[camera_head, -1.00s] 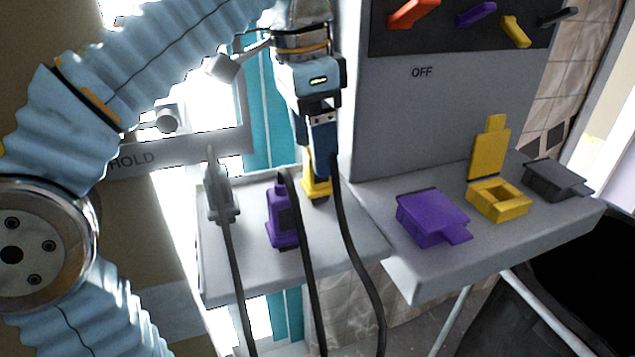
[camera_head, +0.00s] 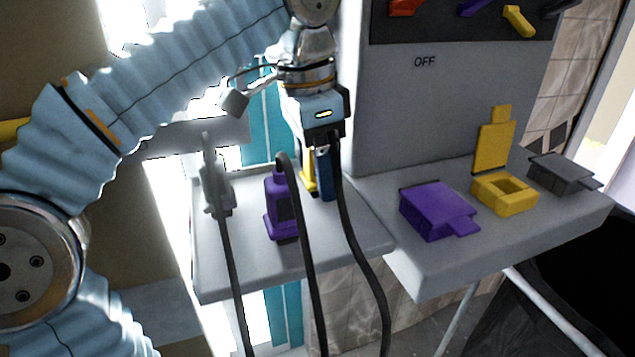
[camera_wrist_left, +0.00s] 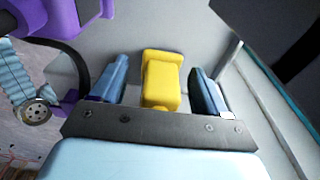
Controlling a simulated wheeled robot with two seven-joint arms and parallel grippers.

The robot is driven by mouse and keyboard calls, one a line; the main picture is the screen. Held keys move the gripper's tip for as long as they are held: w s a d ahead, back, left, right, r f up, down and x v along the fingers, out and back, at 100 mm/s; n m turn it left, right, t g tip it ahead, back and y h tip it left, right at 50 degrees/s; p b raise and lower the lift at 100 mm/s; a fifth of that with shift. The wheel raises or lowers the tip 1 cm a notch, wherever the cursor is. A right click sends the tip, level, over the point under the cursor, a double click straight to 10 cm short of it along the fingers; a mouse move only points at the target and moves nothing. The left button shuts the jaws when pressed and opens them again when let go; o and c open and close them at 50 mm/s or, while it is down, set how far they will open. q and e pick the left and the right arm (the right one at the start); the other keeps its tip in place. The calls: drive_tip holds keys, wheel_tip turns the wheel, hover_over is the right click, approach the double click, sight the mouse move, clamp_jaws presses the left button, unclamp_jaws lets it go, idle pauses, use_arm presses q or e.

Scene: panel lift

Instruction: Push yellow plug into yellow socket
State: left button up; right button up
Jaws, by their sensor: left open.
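The yellow plug (camera_head: 308,176) stands on the left grey shelf, mostly hidden behind my left gripper (camera_head: 318,190) in the head view. In the left wrist view the yellow plug (camera_wrist_left: 161,78) sits between the two blue fingers of my left gripper (camera_wrist_left: 158,88), with a gap on each side. The gripper is open and reaches down around the plug. The yellow socket (camera_head: 505,194) is on the right grey shelf, its lid raised behind it and its opening facing up. My right gripper is not in view.
A purple plug (camera_head: 281,209) and a grey plug (camera_head: 215,186) stand left of the yellow one, with black cables hanging off the shelf. A closed purple socket (camera_head: 437,210) and a closed grey socket (camera_head: 562,172) flank the yellow socket. A grey panel marked OFF (camera_head: 440,100) rises behind.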

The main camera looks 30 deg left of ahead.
use_arm(q)
drive_tip(key=c, duration=1.1)
drive_tip(key=shift+r, duration=0.1)
drive_tip(key=shift+s+d+r, duration=0.1)
drive_tip(key=shift+d+r, duration=0.1)
drive_tip(key=shift+r, duration=0.3)
wheel_tip(320, 180, up, 6)
drive_tip(key=p, duration=0.2)
drive_tip(key=shift+f+p, duration=0.15)
drive_tip(key=shift+p, duration=0.2)
drive_tip(key=shift+s+d, duration=0.2)
drive_tip(key=shift+d, duration=0.05)
drive_tip(key=s+d, duration=0.8)
drive_tip(key=d, duration=0.1)
drive_tip(key=s+d, duration=0.4)
drive_tip(key=d, duration=0.1)
drive_tip(key=shift+s+d+b, duration=0.2)
drive_tip(key=shift+b, duration=0.1)
